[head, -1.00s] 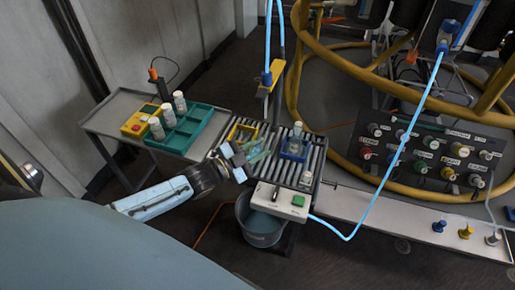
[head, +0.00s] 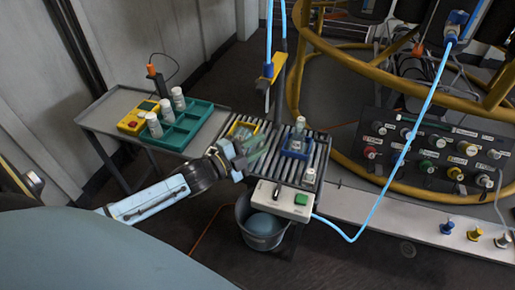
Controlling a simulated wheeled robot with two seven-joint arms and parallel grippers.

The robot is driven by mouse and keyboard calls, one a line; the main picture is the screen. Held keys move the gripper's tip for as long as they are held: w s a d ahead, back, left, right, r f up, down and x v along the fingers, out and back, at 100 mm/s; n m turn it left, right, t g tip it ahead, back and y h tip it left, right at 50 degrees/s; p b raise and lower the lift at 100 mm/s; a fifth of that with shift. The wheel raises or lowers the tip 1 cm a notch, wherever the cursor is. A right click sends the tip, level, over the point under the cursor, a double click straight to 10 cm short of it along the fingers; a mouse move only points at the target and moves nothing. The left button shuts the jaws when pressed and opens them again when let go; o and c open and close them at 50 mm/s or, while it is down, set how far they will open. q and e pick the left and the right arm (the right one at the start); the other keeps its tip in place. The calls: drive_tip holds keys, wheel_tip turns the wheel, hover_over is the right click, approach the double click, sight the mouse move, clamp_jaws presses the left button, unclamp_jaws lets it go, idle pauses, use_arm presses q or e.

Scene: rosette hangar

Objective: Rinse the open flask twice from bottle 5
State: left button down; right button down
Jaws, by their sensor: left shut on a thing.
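My left gripper (head: 237,160) reaches in over the left part of a roller table (head: 276,166). It is shut on a greenish see-through thing (head: 257,158); the gripper partly covers it, and I cannot tell if it is the open flask. A clear vessel with a pale top (head: 300,124) stands upright in a blue holder (head: 294,153) on the rollers. Three white bottles (head: 154,125) stand at a teal compartment tray (head: 190,127); their numbers are too small to read. My right gripper is not in view.
A yellow holder (head: 236,129) sits behind my gripper. A small white piece (head: 310,176) lies on the rollers. A grey bucket (head: 262,229) stands below the control box (head: 282,199). A blue hose (head: 400,163) crosses the right side, before a yellow tube frame (head: 335,150).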

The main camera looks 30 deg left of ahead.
use_arm(q)
drive_tip(key=shift+a+f+m+b, duration=0.1)
drive_tip(key=shift+f+m+b, duration=0.1)
drive_tip(key=shift+m+b, duration=0.5)
drive_tip(key=shift+m, duration=0.6)
drive_tip(key=shift+r+m, duration=0.1)
drive_tip(key=shift+m, duration=1.9)
drive_tip(key=m, duration=0.3)
drive_tip(key=shift+b, duration=0.3)
drive_tip(key=shift+r+m, duration=0.1)
drive_tip(key=shift+m, duration=1.1)
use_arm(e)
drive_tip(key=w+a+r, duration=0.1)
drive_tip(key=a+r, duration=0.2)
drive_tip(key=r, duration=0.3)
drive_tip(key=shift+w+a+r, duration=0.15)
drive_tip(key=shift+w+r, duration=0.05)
